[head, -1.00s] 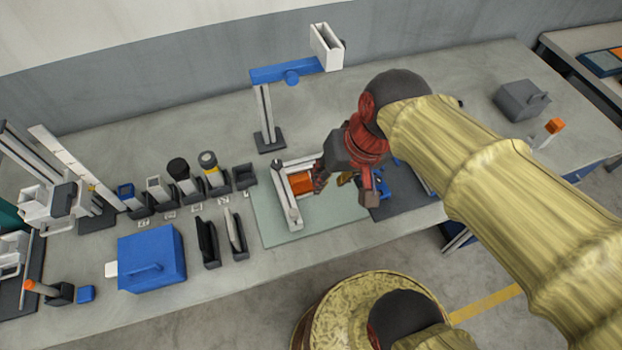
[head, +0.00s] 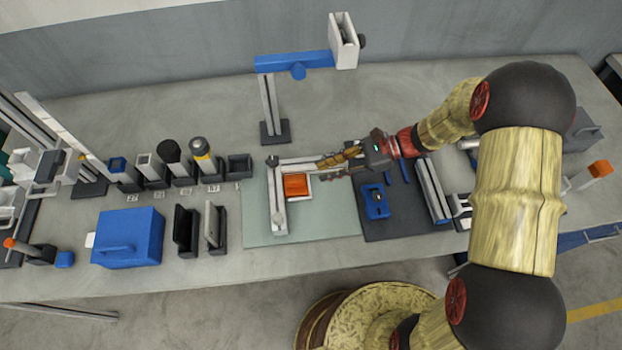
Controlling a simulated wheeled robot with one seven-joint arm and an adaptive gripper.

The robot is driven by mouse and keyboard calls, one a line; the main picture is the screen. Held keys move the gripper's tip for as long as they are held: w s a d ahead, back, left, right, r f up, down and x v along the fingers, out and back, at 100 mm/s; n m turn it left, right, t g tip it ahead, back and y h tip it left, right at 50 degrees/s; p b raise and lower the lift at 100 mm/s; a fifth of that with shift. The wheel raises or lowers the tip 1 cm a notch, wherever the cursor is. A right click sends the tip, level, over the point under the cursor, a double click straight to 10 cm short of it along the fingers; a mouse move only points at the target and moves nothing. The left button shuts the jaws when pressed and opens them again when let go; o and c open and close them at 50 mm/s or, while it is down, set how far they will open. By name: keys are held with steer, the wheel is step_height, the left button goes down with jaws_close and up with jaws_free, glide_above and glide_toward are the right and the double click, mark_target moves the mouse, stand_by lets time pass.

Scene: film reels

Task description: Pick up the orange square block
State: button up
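The orange square block (head: 297,185) lies on the pale green mat (head: 335,222), in the corner of a light L-shaped frame (head: 278,208). A pale edge shows around the block's right and lower sides. My gripper (head: 320,169) is to the right of the block, pointing left, with its two fingers spread apart. Nothing shows between the fingers. The fingertips look close to the block's right side, but I cannot tell their height above it or whether they touch the frame's upper bar.
A dark mat with a blue device (head: 376,201) lies right of the green mat. A stand with a blue arm (head: 292,63) rises behind. The green mat's front is clear.

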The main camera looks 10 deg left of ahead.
mark_target(296, 179)
steer(key=shift+a+f, duration=0.1)
steer(key=shift+f, duration=0.15)
steer(key=b+x, duration=0.2)
steer(key=x, duration=0.5)
steer(key=shift+a, duration=0.3)
steer(key=shift+c, duration=1.2)
jaws_close()
